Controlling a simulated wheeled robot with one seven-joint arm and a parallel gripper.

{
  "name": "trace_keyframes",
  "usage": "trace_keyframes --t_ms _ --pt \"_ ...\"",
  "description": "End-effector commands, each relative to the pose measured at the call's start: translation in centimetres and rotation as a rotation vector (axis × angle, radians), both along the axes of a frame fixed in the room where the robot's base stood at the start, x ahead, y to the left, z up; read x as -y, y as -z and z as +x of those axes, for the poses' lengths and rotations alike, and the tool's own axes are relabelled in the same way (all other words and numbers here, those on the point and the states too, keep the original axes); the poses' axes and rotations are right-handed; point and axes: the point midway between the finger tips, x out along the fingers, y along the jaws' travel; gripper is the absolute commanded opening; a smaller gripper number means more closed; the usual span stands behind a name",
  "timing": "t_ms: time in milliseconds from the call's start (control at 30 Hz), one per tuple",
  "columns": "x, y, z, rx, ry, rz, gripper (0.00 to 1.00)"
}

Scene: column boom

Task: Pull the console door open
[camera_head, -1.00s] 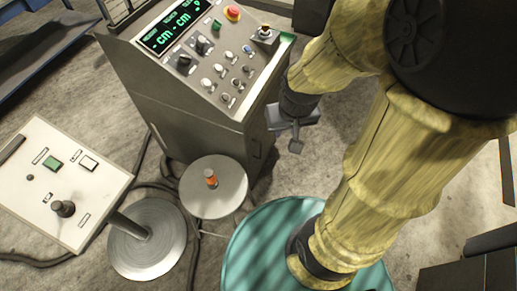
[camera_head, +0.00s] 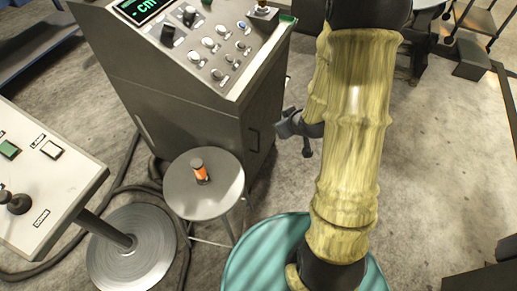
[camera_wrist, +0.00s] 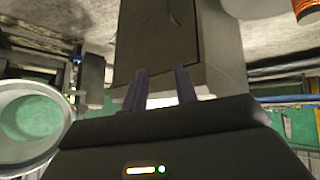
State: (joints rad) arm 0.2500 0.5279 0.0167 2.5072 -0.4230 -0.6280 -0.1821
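The console (camera_head: 185,90) is a grey cabinet with a sloped control panel. Its door, on the side facing my arm, looks closed and has a small dark handle (camera_head: 254,138). In the wrist view the grey door (camera_wrist: 160,40) is ahead of my fingers, with a dark curved mark near its top that may be the handle. My gripper (camera_head: 300,134) is just right of the console, apart from the handle. The wrist view shows its two fingers (camera_wrist: 160,88) apart with nothing between them. The arm partly hides the space right of the gripper.
A round stool (camera_head: 204,202) bearing an orange and dark object (camera_head: 200,172) stands in front of the console. A teal drum (camera_head: 262,255) is below my arm. A white control pedestal (camera_head: 45,185) and floor cables are at left.

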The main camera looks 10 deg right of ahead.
Motion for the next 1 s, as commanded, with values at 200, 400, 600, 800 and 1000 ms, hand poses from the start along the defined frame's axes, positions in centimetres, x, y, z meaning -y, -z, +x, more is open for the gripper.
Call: trace_keyframes --t_ms 200,400,600,800,1000 --pt "0.0 9.5 1.5 0.144 -0.086 0.059 0.29" --pt "-0.2 15.9 2.0 0.294 -0.139 0.138 0.29" --pt "-0.3 21.7 1.7 0.454 -0.159 0.236 0.29" --pt "0.2 26.6 0.7 0.624 -0.137 0.343 0.29" --pt "0.9 28.5 -0.3 0.739 -0.102 0.41 0.29"
